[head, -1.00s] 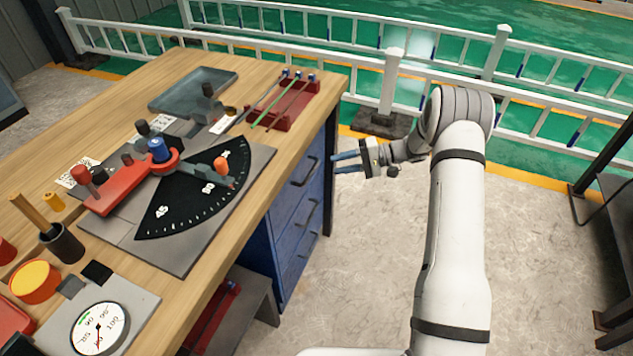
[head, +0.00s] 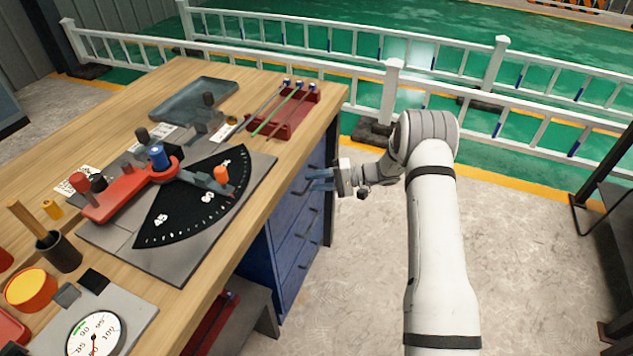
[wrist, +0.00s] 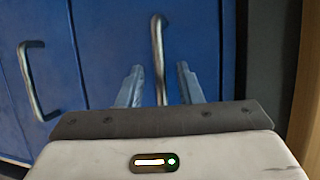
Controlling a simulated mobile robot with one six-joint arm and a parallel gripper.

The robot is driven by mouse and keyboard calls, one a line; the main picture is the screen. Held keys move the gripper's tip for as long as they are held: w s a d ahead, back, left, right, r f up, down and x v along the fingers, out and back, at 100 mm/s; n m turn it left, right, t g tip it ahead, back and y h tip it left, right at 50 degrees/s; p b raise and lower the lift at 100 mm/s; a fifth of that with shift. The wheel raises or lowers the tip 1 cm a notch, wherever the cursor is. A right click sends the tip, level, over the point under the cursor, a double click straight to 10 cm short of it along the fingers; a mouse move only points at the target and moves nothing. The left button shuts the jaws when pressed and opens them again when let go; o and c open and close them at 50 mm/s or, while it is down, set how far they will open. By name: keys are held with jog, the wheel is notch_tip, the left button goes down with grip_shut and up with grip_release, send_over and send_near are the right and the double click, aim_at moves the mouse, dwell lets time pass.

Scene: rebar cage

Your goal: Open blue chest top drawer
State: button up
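The blue chest (head: 275,262) stands under the right end of the workbench, with its drawer fronts facing right. Its top drawer (wrist: 112,45) is flush with the chest front. The top drawer's bar handle (wrist: 157,45) runs upright in the wrist view, between my fingers. My gripper (head: 314,180) is at the top drawer front; it also shows in the wrist view (wrist: 160,78). Its two fingers are apart, one on each side of the handle, with gaps visible. In the head view the fingers partly hide the handle.
A second drawer handle (wrist: 38,80) is at left in the wrist view. The wooden bench top (head: 180,88) overhangs close above my gripper. A white railing (head: 390,90) stands behind. The concrete floor (head: 355,285) right of the chest is clear.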

grip_shut()
jog(key=shift+s, duration=0.1)
dwell(0.5)
